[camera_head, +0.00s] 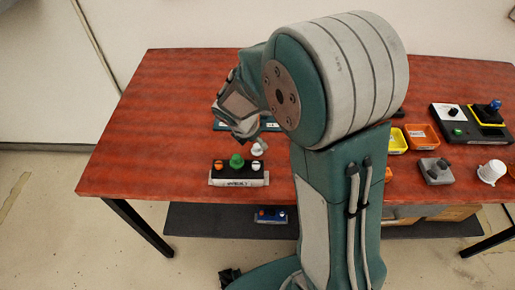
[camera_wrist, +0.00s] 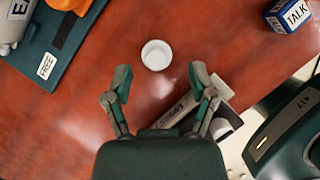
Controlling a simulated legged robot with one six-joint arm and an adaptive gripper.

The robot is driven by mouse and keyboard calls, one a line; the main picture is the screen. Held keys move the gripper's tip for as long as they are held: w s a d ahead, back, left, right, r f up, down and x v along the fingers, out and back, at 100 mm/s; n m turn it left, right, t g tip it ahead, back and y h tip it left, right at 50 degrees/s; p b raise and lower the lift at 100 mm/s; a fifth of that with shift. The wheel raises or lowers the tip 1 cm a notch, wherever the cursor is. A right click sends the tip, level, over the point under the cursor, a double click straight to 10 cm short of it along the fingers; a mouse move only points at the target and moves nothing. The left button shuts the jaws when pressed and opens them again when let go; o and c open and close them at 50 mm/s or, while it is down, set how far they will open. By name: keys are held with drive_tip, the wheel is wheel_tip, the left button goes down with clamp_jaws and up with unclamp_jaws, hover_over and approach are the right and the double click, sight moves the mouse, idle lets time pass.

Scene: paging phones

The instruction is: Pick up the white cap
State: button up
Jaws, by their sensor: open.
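The white cap (camera_wrist: 156,55) is a small round piece lying on the red table, just beyond my fingertips in the wrist view. In the head view it is the small white piece (camera_head: 258,148) below my wrist. My gripper (camera_wrist: 161,79) is open and empty, its two fingers spread apart. The cap lies ahead of the gap between them, apart from both fingers. In the head view my arm covers much of the gripper.
A box with a green knob (camera_head: 237,161) stands close to the cap; it is partly behind my right finger in the wrist view. A dark teal board (camera_wrist: 62,20) holds items at upper left. A blue TALK block (camera_wrist: 290,14) is at upper right. Yellow and orange trays (camera_head: 421,134) stand right.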

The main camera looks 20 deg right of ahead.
sight(257, 145)
drive_tip(key=x, duration=0.3)
drive_tip(key=shift+w+a, duration=0.1)
drive_tip(key=shift+a, duration=0.05)
drive_tip(key=shift+f, duration=0.4)
drive_tip(key=shift+w+a+f, duration=0.1)
drive_tip(key=shift+a+f, duration=0.05)
drive_tip(key=shift+a, duration=0.15)
drive_tip(key=shift+d, duration=0.3)
drive_tip(key=c, duration=0.9)
drive_tip(key=shift+c, duration=0.2)
drive_tip(key=shift+a, duration=0.15)
